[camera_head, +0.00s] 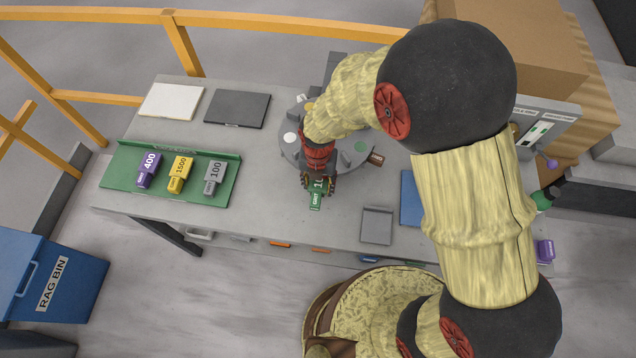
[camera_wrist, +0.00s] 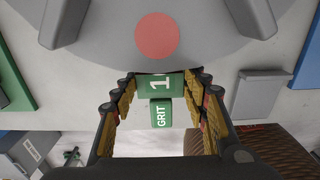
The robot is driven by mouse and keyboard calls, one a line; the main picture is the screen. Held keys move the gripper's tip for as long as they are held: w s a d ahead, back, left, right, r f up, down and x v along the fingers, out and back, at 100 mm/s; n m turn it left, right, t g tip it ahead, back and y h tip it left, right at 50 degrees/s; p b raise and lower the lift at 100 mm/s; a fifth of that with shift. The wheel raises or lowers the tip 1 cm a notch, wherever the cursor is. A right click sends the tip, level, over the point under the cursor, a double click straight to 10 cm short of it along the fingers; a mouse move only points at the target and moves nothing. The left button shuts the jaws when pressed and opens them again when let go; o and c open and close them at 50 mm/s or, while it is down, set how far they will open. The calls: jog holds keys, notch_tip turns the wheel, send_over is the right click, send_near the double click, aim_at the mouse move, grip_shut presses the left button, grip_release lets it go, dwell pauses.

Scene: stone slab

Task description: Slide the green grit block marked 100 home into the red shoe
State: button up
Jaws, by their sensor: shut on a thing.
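The green grit block (camera_head: 317,192) is held in my gripper (camera_head: 318,183), near the front edge of the grey round plate (camera_head: 288,152). In the wrist view the block (camera_wrist: 161,112) sits between both fingers of my gripper (camera_wrist: 161,100), with "GRIT" and a "1" showing; the rest of its number is hidden. Beyond it, a red round mark (camera_wrist: 157,36) lies on the grey plate between two dark grey upright pieces. In the head view my arm and gripper hide this red mark. I cannot make out a separate red shoe. The block appears short of the red mark.
A green tray (camera_head: 118,182) at left holds purple 400, yellow 1500 and grey 100 blocks. A white pad and dark pad lie behind it. A small grey tray (camera_head: 377,224) and a blue panel (camera_head: 411,198) are right of my gripper. Yellow rails run behind.

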aim_at(316, 195)
jog(key=shift+w+a+r, duration=0.1)
jog(key=shift+r, duration=0.05)
jog(key=shift+s+r+p, duration=0.1)
jog(key=shift+s+p, duration=0.3)
jog(key=shift+s, duration=1.5)
jog(key=shift+f, duration=0.2)
dwell(0.3)
jog(key=shift+w, duration=1.95)
dwell(1.4)
jog(key=shift+s+r, duration=0.1)
jog(key=shift+s, duration=0.05)
jog(key=shift+s+r, duration=0.1)
jog(key=shift+s, duration=1.7)
